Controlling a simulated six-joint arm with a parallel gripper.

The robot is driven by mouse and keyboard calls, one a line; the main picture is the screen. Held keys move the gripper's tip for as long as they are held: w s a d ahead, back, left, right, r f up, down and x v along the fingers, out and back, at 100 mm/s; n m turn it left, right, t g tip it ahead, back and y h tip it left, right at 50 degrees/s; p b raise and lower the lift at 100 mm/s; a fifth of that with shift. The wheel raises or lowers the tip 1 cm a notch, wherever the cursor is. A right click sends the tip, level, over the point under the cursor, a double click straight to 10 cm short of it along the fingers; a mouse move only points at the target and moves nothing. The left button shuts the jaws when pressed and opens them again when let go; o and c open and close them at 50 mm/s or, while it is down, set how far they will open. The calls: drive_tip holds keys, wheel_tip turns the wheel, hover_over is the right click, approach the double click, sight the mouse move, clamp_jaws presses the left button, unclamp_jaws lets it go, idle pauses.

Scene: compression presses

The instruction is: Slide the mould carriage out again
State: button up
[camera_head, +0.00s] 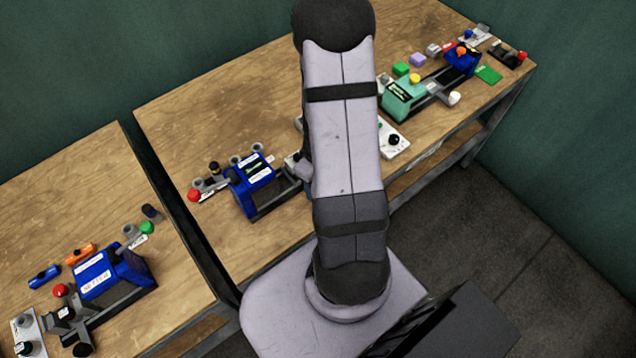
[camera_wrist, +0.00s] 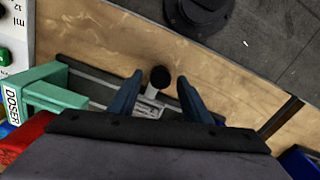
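In the wrist view, my gripper (camera_wrist: 160,80) is open, with two dark blue fingers spread apart. A round black knob (camera_wrist: 160,77) shows between the fingertips, with a gap on each side. Below the knob is a pale grey piece (camera_wrist: 150,108), which seems to be the mould carriage or its handle, on a long grey rail (camera_wrist: 92,83). A teal press part labelled DOSER (camera_wrist: 50,92) stands at the left end of the rail. In the head view, my arm hides the gripper and this spot.
A white panel (camera_wrist: 17,35) with a green button lies at the upper left. In the head view, a blue press (camera_head: 252,180) stands left of my arm. A teal press (camera_head: 402,98) and small coloured blocks stand right. Bare wood lies along the front edge.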

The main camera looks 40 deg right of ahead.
drive_tip(key=shift+r, duration=0.1)
drive_tip(key=shift+r+b, duration=0.5)
drive_tip(key=shift+r, duration=3.1)
drive_tip(key=m, duration=0.1)
drive_tip(key=s+m, duration=0.1)
drive_tip(key=shift+a+m, duration=0.25)
drive_tip(key=shift+m, duration=0.15)
drive_tip(key=s+a+r+m+g+y, duration=0.1)
drive_tip(key=s+a+m+g, duration=0.1)
drive_tip(key=s+a+m, duration=0.4)
drive_tip(key=w+a+r+n+t+h, duration=0.1)
drive_tip(key=w+a+r+n+t, duration=0.1)
drive_tip(key=a+r+n, duration=0.3)
drive_tip(key=a+r, duration=0.1)
drive_tip(key=a, duration=0.2)
drive_tip(key=shift+w+a+r+n, duration=0.15)
drive_tip(key=shift+w+a+n, duration=0.1)
drive_tip(key=shift+n, duration=0.15)
